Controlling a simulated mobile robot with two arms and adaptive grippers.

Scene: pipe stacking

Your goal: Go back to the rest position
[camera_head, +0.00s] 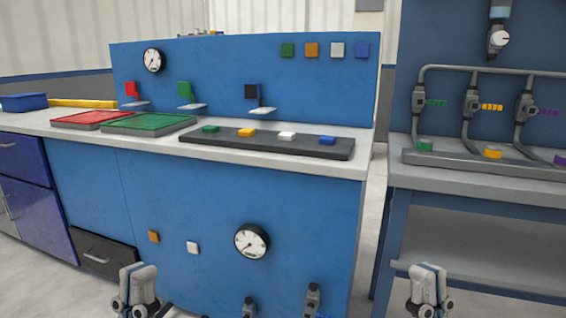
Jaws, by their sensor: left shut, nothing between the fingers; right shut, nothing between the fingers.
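My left gripper (138,271) is at the bottom edge left of the middle, in front of the blue cabinet. Its light grey fingers are together, with nothing between them. My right gripper (428,270) is at the bottom edge to the right, in front of the right bench. Its fingers are also together and empty. Both grippers point upward in the picture and are apart from the furniture. The rest of both arms is out of view.
A blue cabinet (205,230) carries a red tray (92,120), a green tray (148,123) and a dark board (225,146) with coloured blocks. The right bench (470,180) has pipes and valves. Dark fittings (313,297) stand low between the grippers. Floor (375,190) shows between the benches.

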